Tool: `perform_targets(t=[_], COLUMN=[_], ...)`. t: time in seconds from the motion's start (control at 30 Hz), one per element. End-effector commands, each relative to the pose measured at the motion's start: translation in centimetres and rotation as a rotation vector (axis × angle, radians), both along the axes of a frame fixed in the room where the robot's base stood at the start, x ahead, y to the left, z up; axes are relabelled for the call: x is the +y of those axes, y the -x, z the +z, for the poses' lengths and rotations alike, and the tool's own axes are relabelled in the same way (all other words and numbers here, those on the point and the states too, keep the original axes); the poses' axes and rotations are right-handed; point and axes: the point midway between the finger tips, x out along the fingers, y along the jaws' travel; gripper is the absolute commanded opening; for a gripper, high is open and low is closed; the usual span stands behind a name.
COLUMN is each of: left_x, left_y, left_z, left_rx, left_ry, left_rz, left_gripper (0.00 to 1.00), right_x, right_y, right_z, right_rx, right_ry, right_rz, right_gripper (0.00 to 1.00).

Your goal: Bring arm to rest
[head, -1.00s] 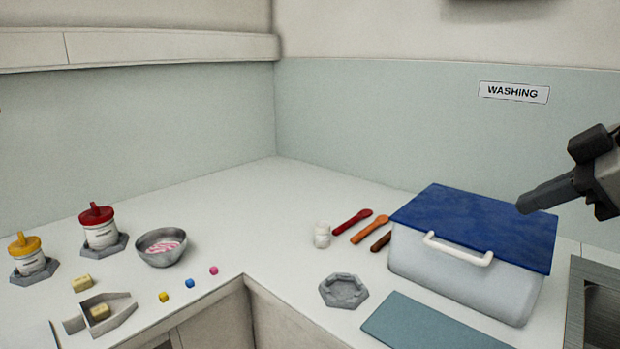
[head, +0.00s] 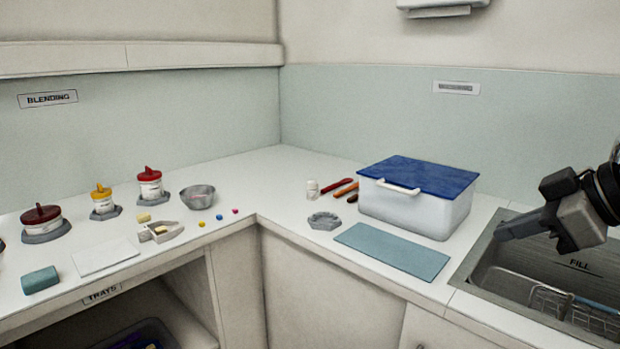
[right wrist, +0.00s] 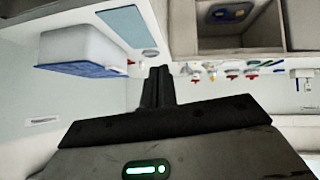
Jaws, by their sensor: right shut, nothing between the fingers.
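My left gripper is in neither view.
The sink (head: 478,262) with a wire rack (head: 570,308) lies below the right gripper. A teal mat (head: 392,250) lies in front of the box. Lidded jars (head: 150,186), a metal bowl (head: 198,198) and a grey hexagonal holder (head: 323,221) stand along the counter.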

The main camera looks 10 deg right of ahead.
Motion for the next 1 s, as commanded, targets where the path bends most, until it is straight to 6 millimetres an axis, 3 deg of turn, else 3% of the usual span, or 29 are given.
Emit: perform_targets(t=[0.27, 0.37, 0.43, 0.6, 0.7, 0.83, 1.0], left_x=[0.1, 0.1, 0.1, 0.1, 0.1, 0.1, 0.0], left_y=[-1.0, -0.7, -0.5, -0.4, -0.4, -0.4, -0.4], left_z=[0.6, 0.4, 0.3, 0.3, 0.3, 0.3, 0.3], left_rx=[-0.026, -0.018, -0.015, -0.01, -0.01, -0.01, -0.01], left_ry=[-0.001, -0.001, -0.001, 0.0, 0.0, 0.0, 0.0], left_rz=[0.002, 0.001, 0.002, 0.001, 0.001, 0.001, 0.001], left_gripper=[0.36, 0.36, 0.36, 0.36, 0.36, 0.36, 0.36], right_x=[2.3, 3.8, 5.4, 10.4, 13.4, 16.4, 18.0], right_y=[-2.6, -2.7, -2.1, 2.7, 6.8, 11.2, 13.7], right_z=[-9.8, -15.0, -19.6, -30.3, -34.4, -36.9, -37.7], right_rx=[0.018, 0.025, 0.031, 0.032, 0.024, 0.009, -0.009], right_ry=[-0.095, -0.139, -0.176, -0.255, -0.282, -0.293, -0.289], right_rz=[-0.063, -0.1, -0.137, -0.253, -0.321, -0.385, -0.417], right_gripper=[0.0, 0.0, 0.0, 0.0, 0.0, 0.0, 0.0])
